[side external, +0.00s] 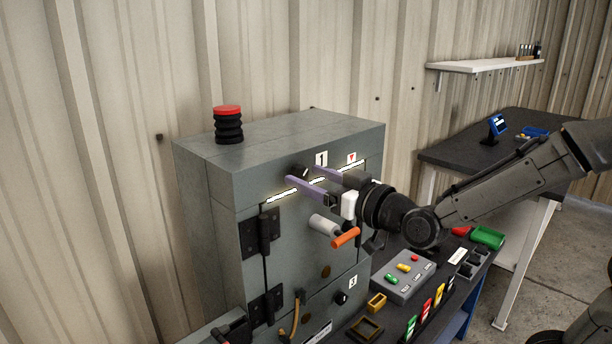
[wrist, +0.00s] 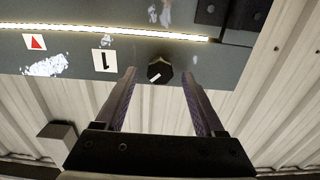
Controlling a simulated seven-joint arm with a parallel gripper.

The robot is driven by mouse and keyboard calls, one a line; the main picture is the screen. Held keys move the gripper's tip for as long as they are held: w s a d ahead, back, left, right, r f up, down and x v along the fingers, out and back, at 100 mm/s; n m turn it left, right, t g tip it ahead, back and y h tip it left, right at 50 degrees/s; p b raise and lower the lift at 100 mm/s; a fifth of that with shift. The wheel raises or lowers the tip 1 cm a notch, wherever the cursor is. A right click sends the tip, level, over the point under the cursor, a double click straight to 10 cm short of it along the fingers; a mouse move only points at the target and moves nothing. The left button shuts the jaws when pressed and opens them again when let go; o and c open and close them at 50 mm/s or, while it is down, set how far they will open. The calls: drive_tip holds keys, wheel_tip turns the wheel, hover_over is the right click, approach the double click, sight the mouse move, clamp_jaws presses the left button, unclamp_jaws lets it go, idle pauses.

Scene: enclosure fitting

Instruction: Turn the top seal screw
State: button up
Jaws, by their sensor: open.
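The top seal screw (side external: 300,172) is a small black knob on the upper front of the grey enclosure (side external: 230,185), left of a label marked 1. In the wrist view the screw (wrist: 159,70) shows a white mark, which points diagonally. My gripper (side external: 304,175) is open, with its purple fingers pointing at the enclosure front. In the wrist view the two fingertips (wrist: 159,76) stand on either side of the screw, with visible gaps on both sides. I cannot tell how far the tips are from the panel.
A lit strip (side external: 282,196) runs below the screw. A grey handle with an orange end (side external: 346,238) sticks out below my gripper. A knob by label 3 (side external: 341,298) is lower. A red-topped black stack (side external: 228,125) stands on the enclosure. A button box (side external: 404,276) sits on the bench.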

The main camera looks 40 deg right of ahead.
drive_tip(key=shift+w, duration=0.8)
drive_tip(key=shift+c, duration=0.2)
clamp_jaws()
